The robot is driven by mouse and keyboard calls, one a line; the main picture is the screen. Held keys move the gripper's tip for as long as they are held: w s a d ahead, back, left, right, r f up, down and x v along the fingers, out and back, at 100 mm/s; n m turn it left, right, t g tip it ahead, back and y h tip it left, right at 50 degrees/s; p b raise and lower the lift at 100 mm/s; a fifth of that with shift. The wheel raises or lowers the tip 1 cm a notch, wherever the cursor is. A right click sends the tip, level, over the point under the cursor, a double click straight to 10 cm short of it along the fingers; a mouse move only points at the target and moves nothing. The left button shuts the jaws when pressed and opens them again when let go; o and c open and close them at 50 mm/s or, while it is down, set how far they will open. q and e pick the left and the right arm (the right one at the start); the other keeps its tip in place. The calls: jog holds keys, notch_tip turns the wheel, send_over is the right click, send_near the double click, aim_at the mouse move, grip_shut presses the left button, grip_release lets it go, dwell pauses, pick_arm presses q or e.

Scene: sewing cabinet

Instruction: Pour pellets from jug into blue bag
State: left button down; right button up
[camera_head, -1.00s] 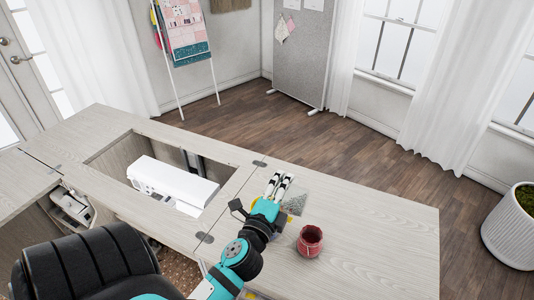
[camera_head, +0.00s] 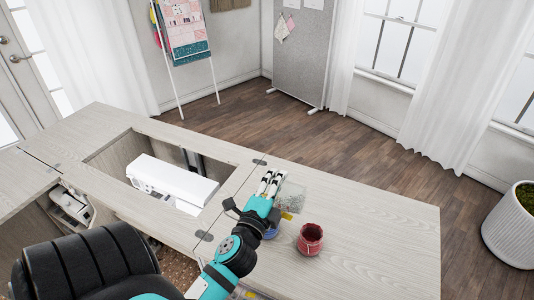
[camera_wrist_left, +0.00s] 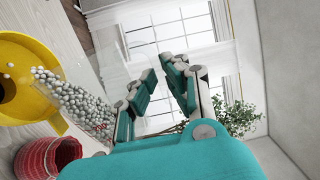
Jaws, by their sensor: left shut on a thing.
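My left gripper (camera_head: 270,184) is shut on the clear jug (camera_head: 291,196) above the table, right of the cabinet opening. In the left wrist view the jug is tilted, with grey-white pellets (camera_wrist_left: 72,98) gathered towards a yellow funnel-like piece (camera_wrist_left: 38,62). A few pellets show over the yellow piece. In the head view a small blue patch (camera_head: 271,233), perhaps the blue bag, shows beside the gripper; the arm hides most of it. My left gripper also shows in the left wrist view (camera_wrist_left: 160,78). My right gripper is out of view.
A red bag (camera_head: 311,240) stands open on the table (camera_head: 385,240), right of the gripper. A white sewing machine (camera_head: 172,181) sits in the opening at left. A black chair (camera_head: 85,262) is in front. The right tabletop is clear.

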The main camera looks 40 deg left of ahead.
pick_arm(q)
jog(key=shift+s+a+r+n+p, duration=0.15)
jog(key=shift+s+a+n+p, duration=0.15)
jog(key=shift+a+n, duration=0.55)
jog(key=shift+s+a+r+n+p, duration=0.1)
jog(key=shift+s+a+n+p, duration=0.2)
jog(key=shift+a+n, duration=0.55)
dwell(2.9)
